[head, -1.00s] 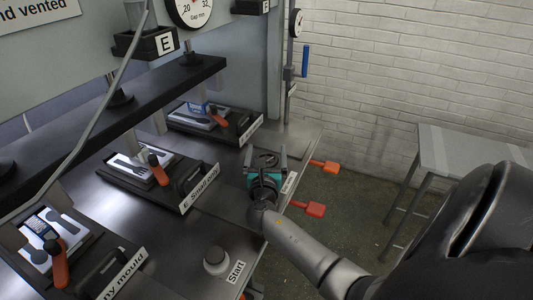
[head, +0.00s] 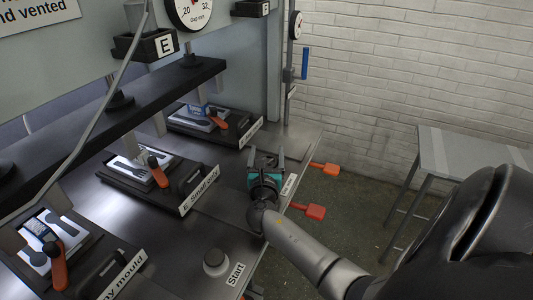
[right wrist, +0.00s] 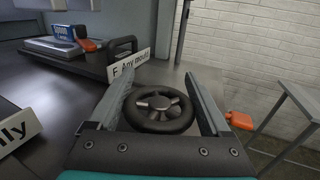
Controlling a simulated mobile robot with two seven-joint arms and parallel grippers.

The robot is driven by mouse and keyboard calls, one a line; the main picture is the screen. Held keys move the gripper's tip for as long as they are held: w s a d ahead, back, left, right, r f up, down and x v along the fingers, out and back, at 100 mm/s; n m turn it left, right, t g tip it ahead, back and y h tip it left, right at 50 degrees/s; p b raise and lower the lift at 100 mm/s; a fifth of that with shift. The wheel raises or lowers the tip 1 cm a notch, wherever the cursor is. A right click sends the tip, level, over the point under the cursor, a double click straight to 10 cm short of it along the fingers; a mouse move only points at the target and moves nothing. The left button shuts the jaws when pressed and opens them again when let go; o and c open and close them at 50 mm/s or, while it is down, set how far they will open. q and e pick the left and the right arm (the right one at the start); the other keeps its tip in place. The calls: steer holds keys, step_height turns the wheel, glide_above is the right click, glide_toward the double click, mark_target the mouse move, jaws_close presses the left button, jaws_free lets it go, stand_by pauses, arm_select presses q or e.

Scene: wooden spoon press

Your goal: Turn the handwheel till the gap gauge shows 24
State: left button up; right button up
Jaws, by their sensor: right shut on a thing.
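The handwheel (right wrist: 160,110) is a dark spoked wheel lying flat, in the middle of the right wrist view. My right gripper (head: 267,157) is shut on it, with one finger on each side of the rim. In the head view the gripper hides most of the wheel. The gap gauge (head: 190,14) is a white dial at the top of the head view, marked Gap mm. Its upper part is cut off; the numbers 20 and 32 show, but I cannot read the needle. My left gripper is out of view.
Several moulds with orange levers stand on the bench (head: 193,233). A round Start button (head: 216,261) is at the front. A grey side table (head: 470,150) stands at the right.

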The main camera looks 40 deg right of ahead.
steer(key=shift+m+g+h, duration=0.7)
steer(key=shift+m+g, duration=0.1)
steer(key=shift+g, duration=0.1)
steer(key=shift+s+d+m+g+h, duration=0.1)
steer(key=shift+s+m+g+h, duration=0.1)
steer(key=shift+m+g+h, duration=0.5)
steer(key=shift+s+d+m+g+h, duration=0.15)
steer(key=shift+m+g+h, duration=0.2)
steer(key=shift+g, duration=0.55)
steer(key=o, duration=1.2)
steer(key=shift+c, duration=0.2)
steer(key=shift+r, duration=0.1)
step_height(320, 180, up, 20)
steer(key=p, duration=0.7)
